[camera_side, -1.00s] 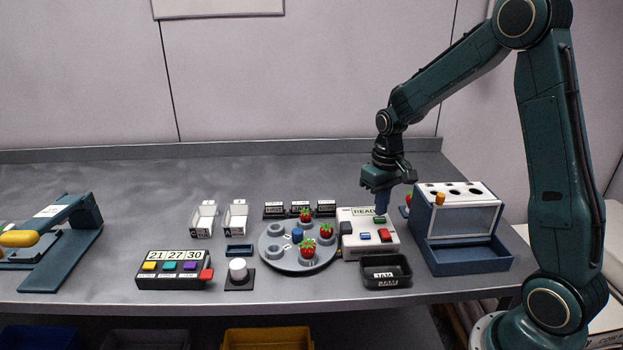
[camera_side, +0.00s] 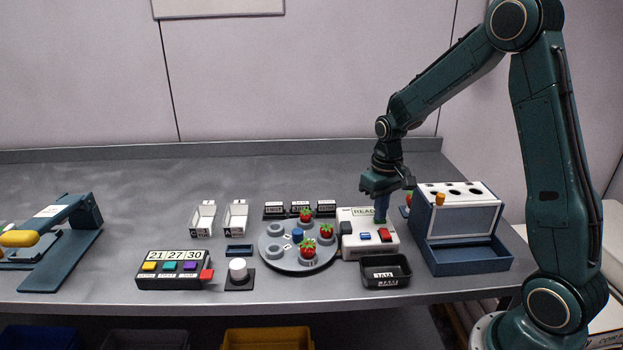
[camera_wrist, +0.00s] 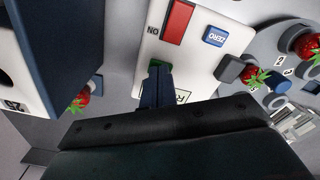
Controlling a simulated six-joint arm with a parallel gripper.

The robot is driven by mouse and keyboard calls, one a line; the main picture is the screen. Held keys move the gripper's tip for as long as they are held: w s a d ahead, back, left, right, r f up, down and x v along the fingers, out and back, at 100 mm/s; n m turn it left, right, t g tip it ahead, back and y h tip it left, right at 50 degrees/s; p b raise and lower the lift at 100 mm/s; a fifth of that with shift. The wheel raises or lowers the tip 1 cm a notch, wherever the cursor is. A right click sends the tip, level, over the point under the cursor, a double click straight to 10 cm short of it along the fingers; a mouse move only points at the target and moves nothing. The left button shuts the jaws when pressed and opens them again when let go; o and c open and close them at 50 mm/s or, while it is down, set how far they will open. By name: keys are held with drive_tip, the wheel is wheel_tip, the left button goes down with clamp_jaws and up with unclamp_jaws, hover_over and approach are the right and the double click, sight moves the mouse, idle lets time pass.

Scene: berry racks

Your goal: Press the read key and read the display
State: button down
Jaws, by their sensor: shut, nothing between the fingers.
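The white reader box (camera_side: 352,250) stands right of the round turntable, with a red key (camera_side: 385,235), a blue key (camera_side: 365,236) and a dark key at its left. In the wrist view the blue key (camera_wrist: 216,36) reads ZERO and the red key (camera_wrist: 178,22) sits next to the word ON. A green key (camera_wrist: 154,63) lies at my fingertips, partly covered by them. My gripper (camera_side: 380,220) is shut and empty, pointing down at the green key; touching or just above, I cannot tell. A green-bordered panel (camera_side: 363,211) starts with READ; my gripper hides its end.
The turntable (camera_side: 270,257) carries several strawberries. A black tray (camera_side: 386,283) stands in front of the reader box. A blue rack box (camera_side: 432,258) stands close on the right, with a strawberry beside it. A numbered three-button box (camera_side: 174,283) sits farther left.

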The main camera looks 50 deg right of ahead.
idle(0.4)
wheel_tip(320, 180, up, 8)
idle(1.2)
idle(0.4)
drive_tip(key=s+a+r+n+t, duration=0.1)
drive_tip(key=s+a+r+t, duration=0.1)
drive_tip(key=s, duration=0.4)
drive_tip(key=s+a+r+n+t, duration=0.1)
drive_tip(key=s+a+r, duration=0.3)
drive_tip(key=s+a, duration=0.2)
drive_tip(key=s+a+r+n+t, duration=0.1)
drive_tip(key=s+a+r+t, duration=0.1)
drive_tip(key=s+a, duration=0.3)
drive_tip(key=shift+s+a+r+t, duration=0.35)
drive_tip(key=shift+s+r, duration=0.45)
drive_tip(key=shift+s, duration=0.2)
